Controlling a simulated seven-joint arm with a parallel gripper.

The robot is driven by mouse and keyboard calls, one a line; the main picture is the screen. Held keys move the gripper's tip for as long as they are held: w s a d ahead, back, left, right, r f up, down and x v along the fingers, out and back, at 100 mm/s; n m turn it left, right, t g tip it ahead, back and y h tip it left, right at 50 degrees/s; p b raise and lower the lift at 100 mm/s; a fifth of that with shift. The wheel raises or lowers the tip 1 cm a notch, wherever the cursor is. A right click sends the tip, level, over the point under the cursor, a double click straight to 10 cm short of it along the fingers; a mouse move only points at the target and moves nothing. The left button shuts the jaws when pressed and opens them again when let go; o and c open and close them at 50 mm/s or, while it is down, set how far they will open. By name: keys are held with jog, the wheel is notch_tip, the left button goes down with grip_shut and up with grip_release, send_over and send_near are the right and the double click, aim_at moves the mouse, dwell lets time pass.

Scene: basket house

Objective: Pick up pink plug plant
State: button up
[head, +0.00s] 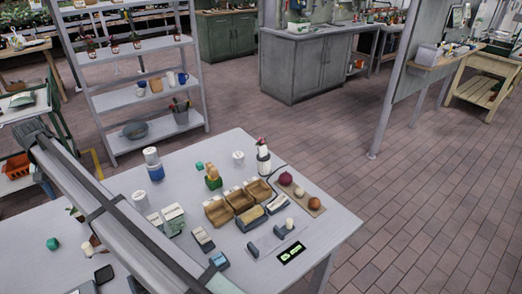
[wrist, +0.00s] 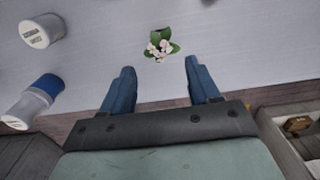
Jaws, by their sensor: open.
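In the wrist view a small plant (wrist: 161,44) with green leaves and pale, whitish-pink flowers sits on the light grey table. My gripper (wrist: 160,66) is open, with its two blue fingers apart and nothing between them. The plant lies just beyond the fingertips, roughly centred between them. No contact with it shows. In the head view my arm crosses the left of the table, and I cannot make out the gripper or this plant clearly there.
In the wrist view a white jar (wrist: 40,32) and a blue-and-white jar (wrist: 35,101) stand left of the gripper. Shelves stand behind.

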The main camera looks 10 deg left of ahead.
dwell(0.7)
jog(key=w+d+m, duration=0.5)
jog(key=w+d, duration=0.7)
jog(key=w, duration=0.5)
notch_tip(320, 180, up, 2)
jog(key=m, duration=1.4)
send_over(262, 144)
jog(key=f, duration=0.5)
jog(key=w+f, duration=0.1)
jog(key=f, duration=0.1)
jog(key=shift+a+f, duration=0.15)
jog(key=shift+a, duration=0.2)
jog(key=shift+s+d+f, duration=0.1)
jog(key=shift+d+f, duration=0.05)
jog(key=shift+f, duration=1.15)
jog(key=shift+s+d+f, duration=0.1)
jog(key=shift+f, duration=1.2)
jog(key=shift+c, duration=0.2)
